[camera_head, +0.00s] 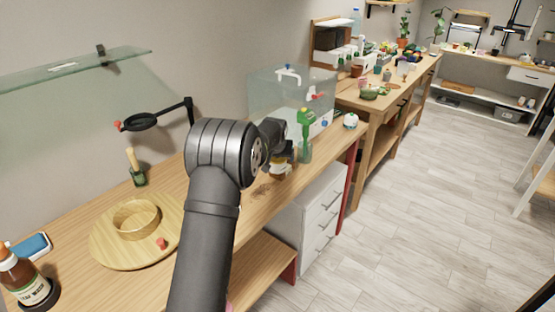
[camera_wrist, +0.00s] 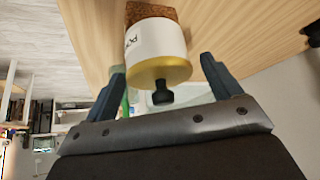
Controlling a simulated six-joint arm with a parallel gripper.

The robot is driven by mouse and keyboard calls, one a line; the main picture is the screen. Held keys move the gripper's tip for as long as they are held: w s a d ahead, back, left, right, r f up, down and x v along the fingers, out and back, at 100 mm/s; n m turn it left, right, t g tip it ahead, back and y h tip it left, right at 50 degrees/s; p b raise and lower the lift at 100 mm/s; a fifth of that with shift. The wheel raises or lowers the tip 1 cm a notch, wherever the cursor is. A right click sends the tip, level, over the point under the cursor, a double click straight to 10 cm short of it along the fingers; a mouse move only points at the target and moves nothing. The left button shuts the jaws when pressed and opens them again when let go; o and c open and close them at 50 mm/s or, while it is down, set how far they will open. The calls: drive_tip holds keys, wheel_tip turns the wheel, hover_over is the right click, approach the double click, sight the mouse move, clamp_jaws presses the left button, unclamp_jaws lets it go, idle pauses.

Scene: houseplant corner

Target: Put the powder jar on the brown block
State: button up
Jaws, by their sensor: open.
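The powder jar (camera_wrist: 155,45) has a white, partly lettered label, a gold band and a black knob. In the wrist view it appears upside down, with its base against the rough brown block (camera_wrist: 150,11); it appears to stand on the block. My gripper (camera_wrist: 162,68) is open, its two blue-grey fingers apart on either side of the jar's knob end, with visible gaps to the jar. In the head view my gripper and arm hide most of the jar (camera_head: 279,174), and the block cannot be made out clearly.
A green-topped bottle (camera_head: 305,135) stands close behind my gripper, with a clear tank (camera_head: 290,90) beyond. A small white pot (camera_head: 350,121) is near the bench's right end. A round wooden tray (camera_head: 105,240), a green-based brush (camera_head: 137,170) and a brown bottle (camera_head: 25,280) are to the left.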

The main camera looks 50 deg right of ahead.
drive_tip(key=v, duration=1.1)
drive_tip(key=x, duration=1.2)
drive_tip(key=shift+r, duration=1.1)
drive_tip(key=shift+f, duration=0.15)
